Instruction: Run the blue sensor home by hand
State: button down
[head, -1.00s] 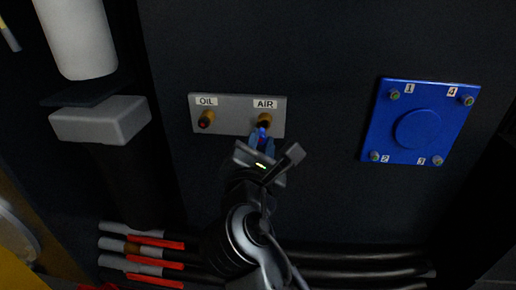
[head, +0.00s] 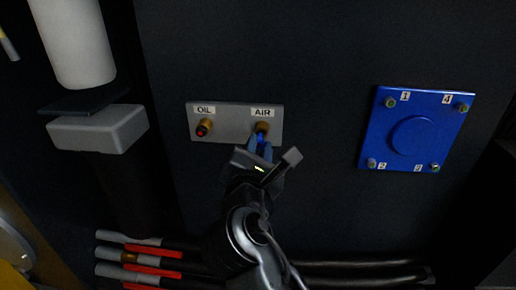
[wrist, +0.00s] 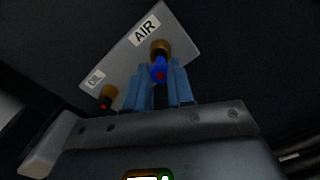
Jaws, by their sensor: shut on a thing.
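The blue sensor (head: 261,137) is at the brass AIR port (head: 262,127) on the grey plate (head: 232,122). In the wrist view the blue sensor (wrist: 159,70) lies between the fingers, its far end against the brass fitting (wrist: 160,48) under the AIR label. How deep it sits in the port I cannot tell. My gripper (head: 259,148) is shut on the sensor, just below the port; its blue fingers (wrist: 158,88) show in the wrist view. The OIL port (head: 204,128), to the left, holds a dark piece with a red tip.
A blue square cover (head: 415,130) with numbered bolts at its corners is on the wall to the right. A white cylinder (head: 72,40) and grey block (head: 98,128) stand at the left. Hoses with red and grey bands (head: 150,262) run below. The wall between plate and cover is clear.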

jog(key=shift+w+p, duration=0.35)
jog(key=shift+w, duration=1)
jog(key=shift+s+f+p, duration=0.1)
jog(key=shift+s+p, duration=0.1)
jog(key=shift+p, duration=0.2)
dwell(0.4)
jog(key=shift+w, duration=0.1)
dwell(0.5)
